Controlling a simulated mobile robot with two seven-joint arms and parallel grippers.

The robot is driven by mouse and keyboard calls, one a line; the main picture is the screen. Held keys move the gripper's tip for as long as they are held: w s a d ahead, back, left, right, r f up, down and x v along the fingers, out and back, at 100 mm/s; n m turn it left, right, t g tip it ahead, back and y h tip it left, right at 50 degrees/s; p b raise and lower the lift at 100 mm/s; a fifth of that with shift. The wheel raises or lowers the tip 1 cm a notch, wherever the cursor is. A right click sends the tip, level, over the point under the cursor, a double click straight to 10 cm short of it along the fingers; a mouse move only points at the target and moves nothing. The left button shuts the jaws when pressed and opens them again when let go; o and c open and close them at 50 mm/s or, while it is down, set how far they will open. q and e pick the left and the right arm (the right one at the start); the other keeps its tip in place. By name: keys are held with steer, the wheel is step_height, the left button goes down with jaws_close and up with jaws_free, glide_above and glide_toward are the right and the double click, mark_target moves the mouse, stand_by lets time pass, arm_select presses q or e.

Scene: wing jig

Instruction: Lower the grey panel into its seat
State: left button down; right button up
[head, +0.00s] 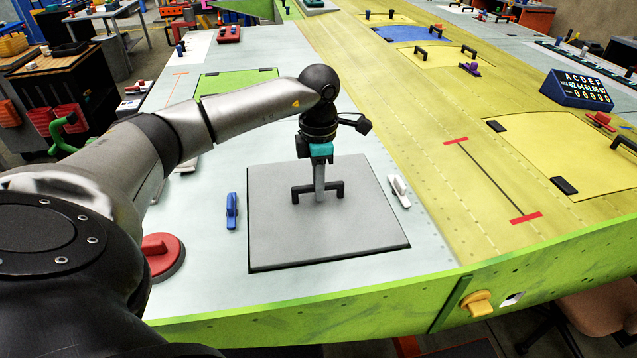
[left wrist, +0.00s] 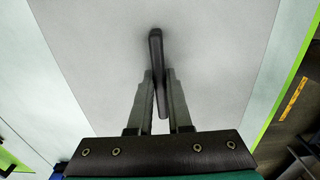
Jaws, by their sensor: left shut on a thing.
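The grey panel (head: 285,235) lies level at the seat in the pale wing skin, below my left arm. It is a square plate with a black bar handle (head: 297,192) in its middle. A thin dark line runs along its left and front edges; I cannot tell whether it is fully flush or slightly raised. My left gripper (head: 320,190) points straight down and is shut on the handle. In the left wrist view the two fingers are on either side of the handle (left wrist: 155,45), with the panel (left wrist: 90,50) beneath. The seat itself is hidden under the panel.
A blue clamp (head: 232,211) stands left of the panel and a white clamp (head: 399,190) right of it. A red round-based handle (head: 162,255) lies near my arm. A green panel (head: 238,81) is behind. A green rail (head: 370,300) edges the front.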

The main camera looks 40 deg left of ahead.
arm_select(q)
steer(key=shift+f+b, duration=0.4)
steer(key=shift+f, duration=0.2)
steer(key=c, duration=0.8)
jaws_free()
steer(key=shift+o, duration=0.2)
step_height(320, 180, up, 15)
steer(key=shift+d, duration=0.1)
